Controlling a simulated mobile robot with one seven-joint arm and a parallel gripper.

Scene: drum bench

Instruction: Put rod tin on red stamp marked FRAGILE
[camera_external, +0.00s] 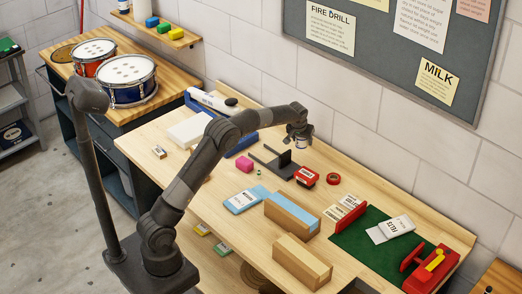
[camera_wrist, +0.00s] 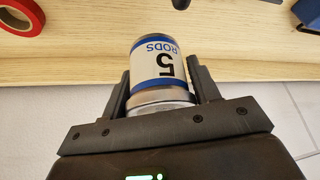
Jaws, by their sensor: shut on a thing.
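The rod tin (camera_wrist: 158,62), silver with a blue and white label reading "RODS 5", is held between the two fingers of my gripper (camera_wrist: 160,85) in the wrist view. In the external view my gripper (camera_external: 298,132) is over the back part of the bench, with the tin (camera_external: 300,143) hanging below it. A red block with a white label (camera_external: 306,176), which looks like the red stamp, sits on the bench nearer the camera than the tin. Its lettering is too small to read. The tin appears apart from it.
A red tape roll (camera_external: 333,179) lies right of the stamp. The wall is close behind.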

